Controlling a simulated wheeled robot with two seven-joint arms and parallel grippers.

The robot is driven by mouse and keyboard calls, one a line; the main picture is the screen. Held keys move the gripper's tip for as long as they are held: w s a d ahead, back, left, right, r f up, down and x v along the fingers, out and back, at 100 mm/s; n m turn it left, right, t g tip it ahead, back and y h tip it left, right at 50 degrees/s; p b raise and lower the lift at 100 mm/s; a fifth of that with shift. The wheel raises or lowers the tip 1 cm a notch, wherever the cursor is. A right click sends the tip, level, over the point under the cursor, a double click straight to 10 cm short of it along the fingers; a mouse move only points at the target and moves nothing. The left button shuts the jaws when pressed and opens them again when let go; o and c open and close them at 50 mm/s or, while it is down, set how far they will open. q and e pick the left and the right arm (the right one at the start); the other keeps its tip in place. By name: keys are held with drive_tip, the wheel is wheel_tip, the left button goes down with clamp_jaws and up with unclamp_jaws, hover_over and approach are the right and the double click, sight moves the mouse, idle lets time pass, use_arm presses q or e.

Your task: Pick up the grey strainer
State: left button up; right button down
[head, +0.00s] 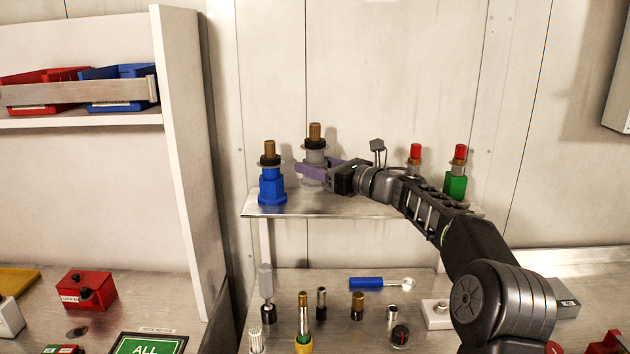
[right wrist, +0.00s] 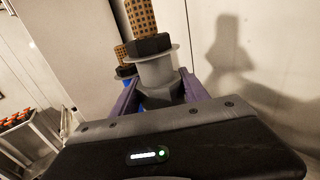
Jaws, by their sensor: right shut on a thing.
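The grey strainer (head: 314,157) has a grey body, a dark nut and a brass mesh top. It is upright at the back of the raised metal shelf. My right gripper (head: 311,171) reaches in from the right with its purple fingers shut around the grey body. In the right wrist view the strainer (right wrist: 157,72) stands between the two fingers (right wrist: 160,92), and its lower end is hidden by the gripper. I cannot tell whether its base touches the shelf. My left gripper is not in view.
A blue strainer (head: 271,188) stands close to the left on the shelf (head: 300,209). A green red-topped part (head: 456,184) and another red-topped part (head: 416,153) stand right, near my arm.

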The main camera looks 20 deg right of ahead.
sight(323, 144)
wheel_tip(323, 144, up, 6)
drive_tip(key=shift+f, duration=0.1)
drive_tip(key=shift+s, duration=0.1)
idle(0.7)
